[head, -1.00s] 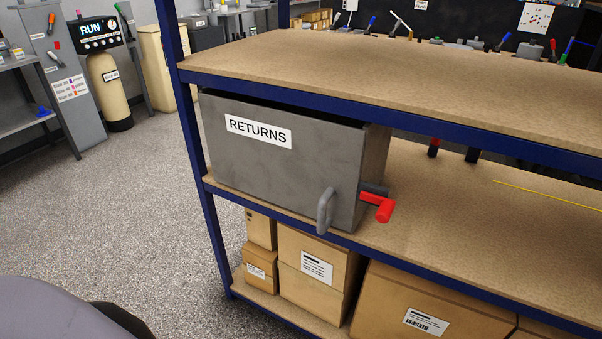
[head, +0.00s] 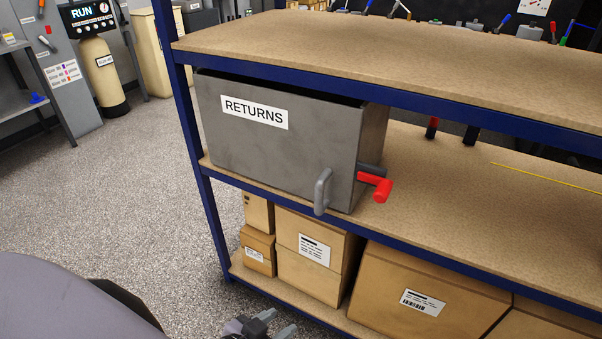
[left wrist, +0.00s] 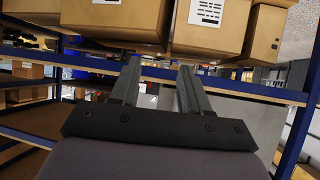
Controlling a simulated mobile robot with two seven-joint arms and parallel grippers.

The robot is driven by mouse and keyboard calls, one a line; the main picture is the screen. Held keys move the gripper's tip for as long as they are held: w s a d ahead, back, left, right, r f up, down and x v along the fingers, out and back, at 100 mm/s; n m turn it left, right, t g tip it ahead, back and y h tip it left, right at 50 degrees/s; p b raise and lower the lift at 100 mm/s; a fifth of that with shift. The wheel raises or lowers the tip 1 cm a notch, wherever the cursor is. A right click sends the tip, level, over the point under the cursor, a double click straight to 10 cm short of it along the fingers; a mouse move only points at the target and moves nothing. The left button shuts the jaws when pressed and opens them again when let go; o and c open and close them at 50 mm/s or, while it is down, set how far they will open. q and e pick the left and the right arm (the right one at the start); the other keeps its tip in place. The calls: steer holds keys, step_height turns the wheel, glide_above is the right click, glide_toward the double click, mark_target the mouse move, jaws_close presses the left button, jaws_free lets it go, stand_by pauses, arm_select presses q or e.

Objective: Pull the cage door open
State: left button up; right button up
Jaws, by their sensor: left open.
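The cage is a grey box (head: 285,155) labelled RETURNS on the middle shelf. Its front face, which looks like the door, appears shut. A grey bar handle (head: 322,191) stands out from the lower right of that face. A red crank-like lever (head: 378,187) sticks out at the box's right side. My left gripper (head: 276,322) is at the bottom edge of the head view, below and left of the handle and apart from it. In the left wrist view my left gripper (left wrist: 160,70) is open with nothing between its fingers. My right gripper is not in view.
Blue shelf posts and beams (head: 280,214) frame the rack. An upper wooden shelf (head: 400,58) lies over the box. Cardboard boxes (head: 408,285) fill the lower shelf and show in the left wrist view (left wrist: 208,28). The speckled floor at left is open.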

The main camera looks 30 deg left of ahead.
arm_select(q)
steer(key=w+a+r+t+b, duration=0.1)
steer(key=w+r+t, duration=0.15)
steer(key=w, duration=0.35)
steer(key=w+a+r+t+b, duration=0.1)
steer(key=w+a+r+b, duration=0.15)
steer(key=w, duration=0.35)
steer(key=t+h+b, duration=0.1)
steer(key=t, duration=0.2)
glide_toward(317, 193)
steer(key=w, duration=0.4)
steer(key=shift+w+d+r, duration=0.25)
steer(key=shift+w+d, duration=0.1)
steer(key=shift+w, duration=0.15)
steer(key=shift+w+d+f, duration=0.1)
steer(key=shift+w+d, duration=0.1)
steer(key=shift+w, duration=0.8)
steer(key=shift+w+d, duration=0.2)
steer(key=shift+w, duration=0.8)
steer(key=shift+w+d, duration=0.25)
steer(key=shift+w, duration=0.7)
jaws_close()
